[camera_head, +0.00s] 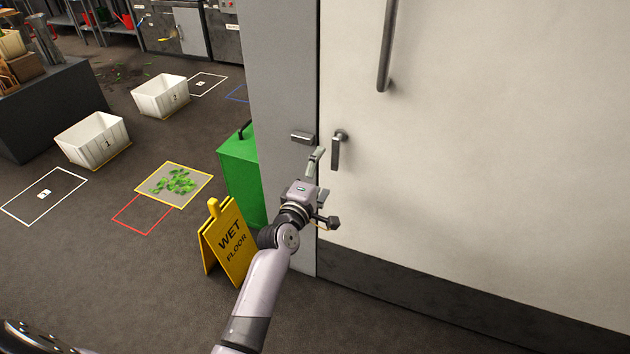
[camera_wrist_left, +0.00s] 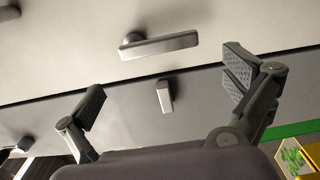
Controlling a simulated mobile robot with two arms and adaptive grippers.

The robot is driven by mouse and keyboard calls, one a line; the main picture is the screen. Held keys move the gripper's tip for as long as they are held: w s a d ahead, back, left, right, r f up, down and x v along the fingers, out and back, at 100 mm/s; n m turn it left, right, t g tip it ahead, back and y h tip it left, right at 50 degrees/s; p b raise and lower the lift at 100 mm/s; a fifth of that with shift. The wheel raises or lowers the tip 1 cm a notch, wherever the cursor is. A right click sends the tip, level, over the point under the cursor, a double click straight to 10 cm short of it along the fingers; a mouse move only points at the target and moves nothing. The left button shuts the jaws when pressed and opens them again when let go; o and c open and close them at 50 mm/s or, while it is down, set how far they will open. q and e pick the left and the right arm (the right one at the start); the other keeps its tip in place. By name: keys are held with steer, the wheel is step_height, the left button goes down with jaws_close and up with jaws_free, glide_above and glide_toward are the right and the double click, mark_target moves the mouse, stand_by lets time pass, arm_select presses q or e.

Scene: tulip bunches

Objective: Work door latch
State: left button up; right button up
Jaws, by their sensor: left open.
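The white door (camera_head: 480,150) fills the right of the head view and is closed against the grey frame (camera_head: 285,70). A metal lever handle (camera_head: 336,152) hangs down near its left edge. A small metal block (camera_head: 302,138) sits on the frame beside it. My left gripper (camera_head: 322,176) is open and empty, just below and left of the lever in the head view. In the left wrist view the lever (camera_wrist_left: 162,46) lies beyond the open fingers, apart from them, and the block (camera_wrist_left: 165,97) shows between them. My right gripper is not in view.
A long vertical bar handle (camera_head: 386,50) is higher on the door. A yellow wet-floor sign (camera_head: 228,245) and a green box (camera_head: 240,175) stand left of the frame. White bins (camera_head: 93,140) and floor markings lie farther left, with open floor between.

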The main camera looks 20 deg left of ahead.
arm_select(q)
steer(key=s, duration=0.4)
steer(key=shift+f, duration=0.1)
stand_by(0.3)
steer(key=s+d+f+m+g, duration=0.1)
steer(key=s+f+m+g, duration=0.35)
steer(key=s+f, duration=0.5)
steer(key=s+d+f+m+g+h, duration=0.1)
steer(key=s+d+f+m+g, duration=0.3)
steer(key=f, duration=0.9)
steer(key=s+a+f+m+g, duration=0.1)
steer(key=s+f+m+g, duration=0.2)
steer(key=s+f+m, duration=0.5)
steer(key=s+a+f+m+g+y, duration=0.1)
steer(key=s+a+f+m+g, duration=0.1)
steer(key=s+f, duration=0.55)
steer(key=s+a+f+m+g+y, duration=0.1)
steer(key=s+f+m+g, duration=0.3)
steer(key=s, duration=0.7)
steer(key=s+a+r+n+p, duration=0.2)
steer(key=s+p, duration=1.2)
steer(key=p, duration=0.1)
steer(key=shift+a, duration=0.25)
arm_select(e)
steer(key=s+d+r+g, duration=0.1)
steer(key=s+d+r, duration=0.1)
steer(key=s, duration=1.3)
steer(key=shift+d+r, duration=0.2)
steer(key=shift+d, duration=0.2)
